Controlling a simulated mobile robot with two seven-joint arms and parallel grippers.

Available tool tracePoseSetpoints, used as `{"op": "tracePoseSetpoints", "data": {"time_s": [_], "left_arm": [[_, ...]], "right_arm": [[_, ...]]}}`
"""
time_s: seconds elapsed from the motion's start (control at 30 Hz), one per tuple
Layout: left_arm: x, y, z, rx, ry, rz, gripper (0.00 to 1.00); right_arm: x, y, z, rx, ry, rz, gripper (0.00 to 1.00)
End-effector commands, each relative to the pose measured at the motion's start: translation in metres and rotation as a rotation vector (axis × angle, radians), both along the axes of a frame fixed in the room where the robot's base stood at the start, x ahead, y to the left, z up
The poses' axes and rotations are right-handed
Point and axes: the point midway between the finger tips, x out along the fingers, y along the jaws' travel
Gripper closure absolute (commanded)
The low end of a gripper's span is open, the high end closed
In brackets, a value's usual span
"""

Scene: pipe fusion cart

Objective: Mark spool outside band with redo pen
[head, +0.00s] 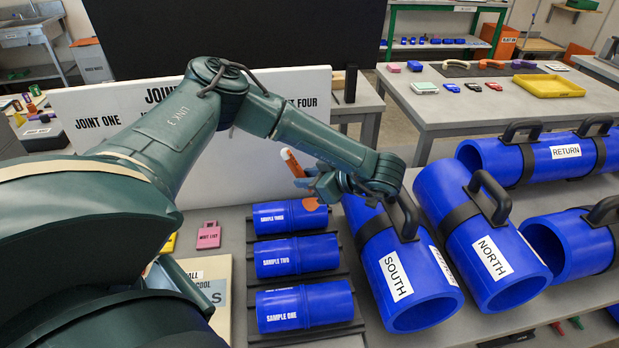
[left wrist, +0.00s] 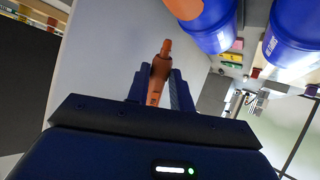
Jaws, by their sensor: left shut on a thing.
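My left gripper (head: 318,184) is shut on an orange pen (head: 292,162), held above the far end of the sample rack. The pen also shows in the left wrist view (left wrist: 157,78), between the fingers (left wrist: 155,88), its tip pointing away; its lettering is too small to read. Below the gripper lies the blue spool labelled SAMPLE THREE (head: 282,217), with an orange patch (head: 311,205) near its right end. The pen looks apart from it. SAMPLE TWO (head: 297,256) and SAMPLE ONE (head: 304,307) lie nearer. My right gripper is out of view.
Large blue pipes with black handles, SOUTH (head: 395,262), NORTH (head: 478,228) and RETURN (head: 540,154), fill the right. A white joint board (head: 240,165) stands behind. A pink tag (head: 208,236) lies left of the spools. A back table (head: 425,104) holds small items and a yellow tray (head: 548,86).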

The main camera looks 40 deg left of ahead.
Motion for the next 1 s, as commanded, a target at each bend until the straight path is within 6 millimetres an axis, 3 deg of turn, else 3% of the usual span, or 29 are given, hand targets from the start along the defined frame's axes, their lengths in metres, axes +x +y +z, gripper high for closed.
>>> {"op": "tracePoseSetpoints", "data": {"time_s": [0.6,1.0], "left_arm": [[0.001,0.000,0.043,-0.002,-0.002,0.000,0.99],[0.000,0.000,0.048,-0.001,-0.001,0.000,0.99]], "right_arm": [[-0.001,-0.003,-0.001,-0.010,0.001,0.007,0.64],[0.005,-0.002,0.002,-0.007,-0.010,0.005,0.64]]}}
